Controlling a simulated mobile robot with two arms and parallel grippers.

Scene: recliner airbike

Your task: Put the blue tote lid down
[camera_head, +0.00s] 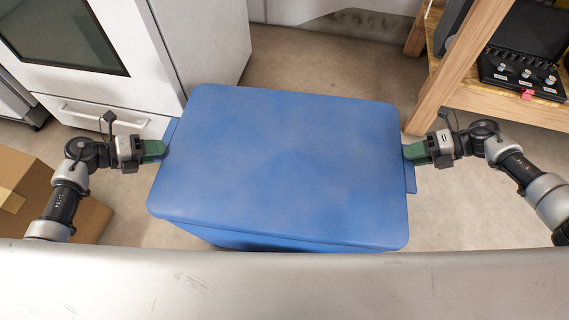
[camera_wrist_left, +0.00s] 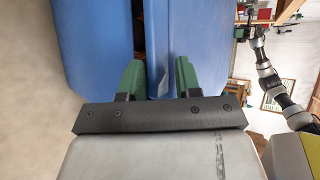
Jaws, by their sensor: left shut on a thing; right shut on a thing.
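The blue tote lid (camera_head: 285,165) is level above the blue tote (camera_head: 240,238), whose front wall shows just below the lid's near edge. In the left wrist view the lid (camera_wrist_left: 190,35) and the tote (camera_wrist_left: 100,40) lie side by side with a narrow dark gap between them. My left gripper (camera_head: 158,149) is shut on the lid's left edge; its green fingers also show in the left wrist view (camera_wrist_left: 160,82). My right gripper (camera_head: 413,152) is shut on the lid's right edge.
A white appliance (camera_head: 125,60) with a dark window stands at back left. A cardboard box (camera_head: 92,218) is behind my left arm. A wooden shelf (camera_head: 455,70) holding a black tool case (camera_head: 525,60) stands at back right. A metal surface (camera_head: 280,285) crosses the front.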

